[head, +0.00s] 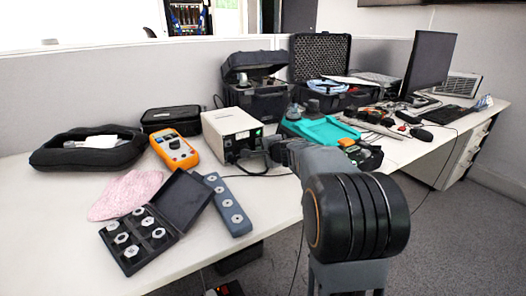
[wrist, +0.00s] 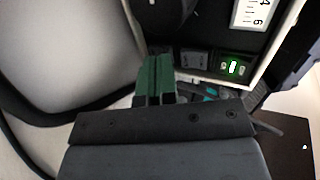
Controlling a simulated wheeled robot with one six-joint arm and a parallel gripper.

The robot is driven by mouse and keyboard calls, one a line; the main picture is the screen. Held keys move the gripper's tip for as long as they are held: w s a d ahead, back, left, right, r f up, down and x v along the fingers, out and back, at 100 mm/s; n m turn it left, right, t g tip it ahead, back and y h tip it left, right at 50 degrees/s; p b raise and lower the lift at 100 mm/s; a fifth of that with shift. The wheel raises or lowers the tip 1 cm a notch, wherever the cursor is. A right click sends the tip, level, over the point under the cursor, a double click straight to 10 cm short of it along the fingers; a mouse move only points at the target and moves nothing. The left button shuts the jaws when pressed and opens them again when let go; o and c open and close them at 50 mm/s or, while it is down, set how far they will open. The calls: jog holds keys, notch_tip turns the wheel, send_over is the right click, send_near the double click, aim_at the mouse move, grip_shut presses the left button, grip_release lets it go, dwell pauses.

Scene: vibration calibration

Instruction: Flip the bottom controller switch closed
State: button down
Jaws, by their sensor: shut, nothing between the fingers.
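The controller is a cream box with a dark front (head: 232,135) in the middle of the desk; its lower front edge and a strip of number display show at the upper right of the wrist view (wrist: 250,45). A green-lit switch (wrist: 234,68) sits low on its front, with a dark switch-like part (wrist: 194,60) to its left. I cannot tell which position either is in. My gripper (wrist: 158,66) has green fingers, shut and empty, left of and below the dark part. Contact cannot be told. In the head view my arm hides the fingers.
An orange multimeter (head: 175,148) stands left of the controller. A teal case (head: 318,130) and black open cases (head: 258,100) are to the right and behind. An open box of metal weights (head: 140,238) and a grey strip (head: 228,205) lie in front. Dark cables run near the controller.

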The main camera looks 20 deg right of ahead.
jog(key=p, duration=0.2)
jog(key=r+p, duration=0.1)
jog(key=p, duration=0.1)
jog(key=shift+w+r+g, duration=0.2)
jog(key=shift+w+g, duration=0.1)
jog(key=shift+g, duration=0.1)
jog(key=shift+w+f, duration=0.1)
jog(key=shift+f, duration=0.45)
jog(key=shift+r, duration=0.15)
jog(key=shift+a+r+p, duration=0.2)
jog(key=shift+r+p, duration=0.2)
jog(key=shift+r, duration=0.15)
jog(key=shift+w+d+r, duration=0.1)
jog(key=shift+d+r, duration=0.05)
jog(key=shift+r, duration=0.1)
jog(key=shift+d, duration=0.1)
